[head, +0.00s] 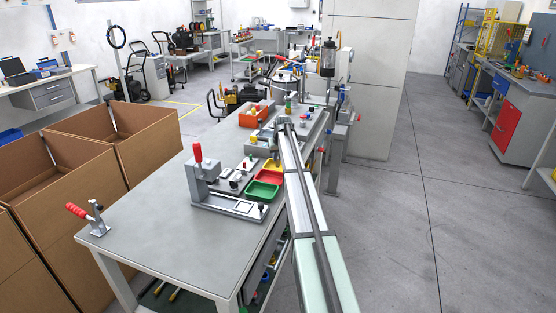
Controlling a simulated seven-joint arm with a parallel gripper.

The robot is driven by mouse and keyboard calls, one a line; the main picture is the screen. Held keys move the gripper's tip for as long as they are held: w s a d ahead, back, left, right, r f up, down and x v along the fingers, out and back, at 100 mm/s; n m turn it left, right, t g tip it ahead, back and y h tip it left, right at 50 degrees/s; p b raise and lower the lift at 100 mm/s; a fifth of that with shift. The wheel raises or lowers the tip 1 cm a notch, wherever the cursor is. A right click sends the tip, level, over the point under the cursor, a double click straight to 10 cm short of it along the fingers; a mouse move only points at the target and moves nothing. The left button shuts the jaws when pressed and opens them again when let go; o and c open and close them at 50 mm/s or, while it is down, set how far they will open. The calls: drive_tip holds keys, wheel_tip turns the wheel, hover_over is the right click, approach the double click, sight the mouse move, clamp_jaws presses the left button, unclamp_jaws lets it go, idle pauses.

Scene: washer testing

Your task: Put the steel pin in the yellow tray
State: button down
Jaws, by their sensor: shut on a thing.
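My arm reaches from the bottom of the head view over the right edge of the workbench. My gripper (282,124) is at its far end, small in the picture, over the far part of the bench. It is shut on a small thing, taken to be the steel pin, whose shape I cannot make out. The yellow tray (272,164) lies on the bench, nearer to the camera than my gripper and a little left of my arm. The gripper is beyond the tray, not over it. My arm passes close to the tray's right side.
A red tray (265,176) and a green tray (262,190) lie in front of the yellow one. A grey fixture with a red-handled clamp (198,160) stands to their left. An orange bin (257,115) is behind. The bench's near left surface is mostly clear, apart from another red-handled clamp (88,216).

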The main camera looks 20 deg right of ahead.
drive_tip(key=shift+f, duration=0.65)
drive_tip(key=shift+f, duration=0.15)
drive_tip(key=c, duration=1)
unclamp_jaws()
drive_tip(key=v, duration=1.2)
